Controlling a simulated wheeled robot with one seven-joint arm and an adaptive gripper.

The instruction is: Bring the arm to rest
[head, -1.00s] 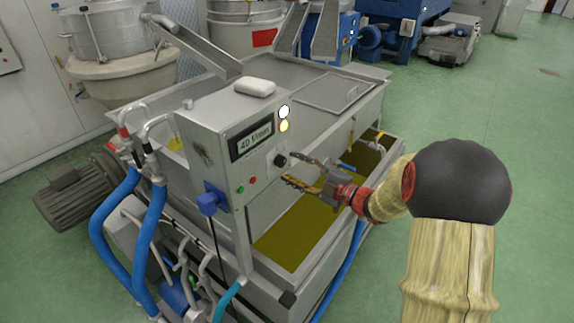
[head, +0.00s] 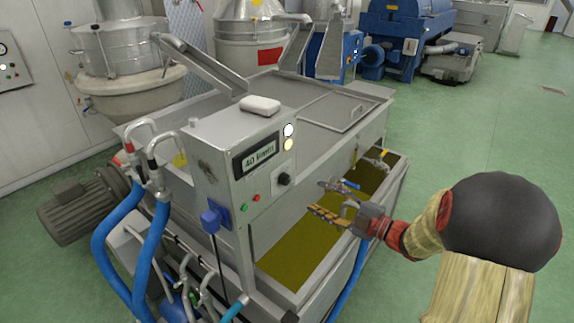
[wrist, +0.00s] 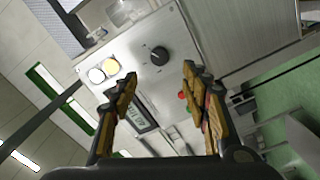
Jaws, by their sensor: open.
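My gripper (head: 324,200) is open and empty in the head view. It hangs in front of the metal machine's control panel, to the right of the black knob (head: 283,179) and apart from it. In the wrist view my two fingers (wrist: 160,105) are spread, with the black knob (wrist: 159,55) beyond them and nothing between them. My arm reaches in from the right of the head view.
The control box (head: 215,165) carries a display (head: 260,156), lamps (head: 289,136) and buttons. A white block (head: 260,104) lies on top. An open trough (head: 310,240) with yellow-green liquid lies below my gripper. Green floor (head: 480,130) is clear at right.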

